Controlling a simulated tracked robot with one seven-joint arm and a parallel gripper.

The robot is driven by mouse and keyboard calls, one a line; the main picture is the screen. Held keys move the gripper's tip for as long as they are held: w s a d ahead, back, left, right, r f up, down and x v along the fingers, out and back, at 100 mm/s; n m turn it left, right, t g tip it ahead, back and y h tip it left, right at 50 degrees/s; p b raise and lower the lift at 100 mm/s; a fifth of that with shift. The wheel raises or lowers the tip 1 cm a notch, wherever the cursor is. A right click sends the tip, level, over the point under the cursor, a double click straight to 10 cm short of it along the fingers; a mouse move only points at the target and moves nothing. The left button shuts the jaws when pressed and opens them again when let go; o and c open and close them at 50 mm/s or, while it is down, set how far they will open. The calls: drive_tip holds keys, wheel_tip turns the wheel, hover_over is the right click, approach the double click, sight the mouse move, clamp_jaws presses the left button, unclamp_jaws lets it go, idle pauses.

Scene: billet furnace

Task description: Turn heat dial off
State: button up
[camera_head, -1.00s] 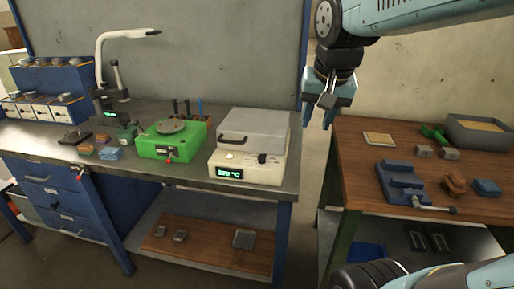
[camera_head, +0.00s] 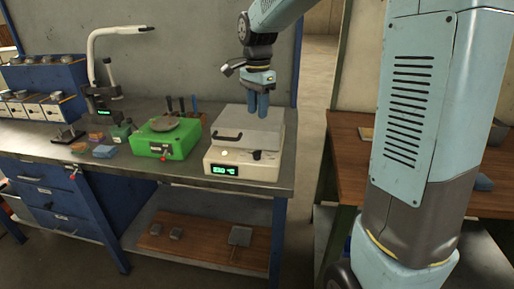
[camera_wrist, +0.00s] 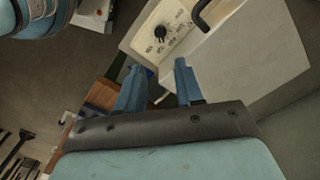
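The heat dial (camera_head: 257,155) is a small black knob on the front panel of the white furnace (camera_head: 246,172), right of the green-lit temperature display (camera_head: 224,170). In the wrist view the dial (camera_wrist: 161,32) shows beyond my fingers, with markings around it. My gripper (camera_head: 258,110) is above the furnace lid, pointing down, over its back part. In the wrist view my gripper (camera_wrist: 158,85) has its two blue fingers apart with nothing between them. It is clear of the dial. The display's digits are too small to read surely.
The furnace has a dark lid handle (camera_head: 227,136). A green machine (camera_head: 167,139) stands to its left on the workbench, with a gooseneck lamp (camera_head: 105,60) farther left. A wooden table (camera_head: 345,150) stands at right, partly hidden by my arm.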

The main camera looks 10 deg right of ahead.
sight(257, 151)
wheel_tip(257, 151, down, 14)
drive_tip(key=shift+w+r, duration=0.1)
idle(0.5)
drive_tip(key=shift+a, duration=0.1)
clamp_jaws()
idle(0.4)
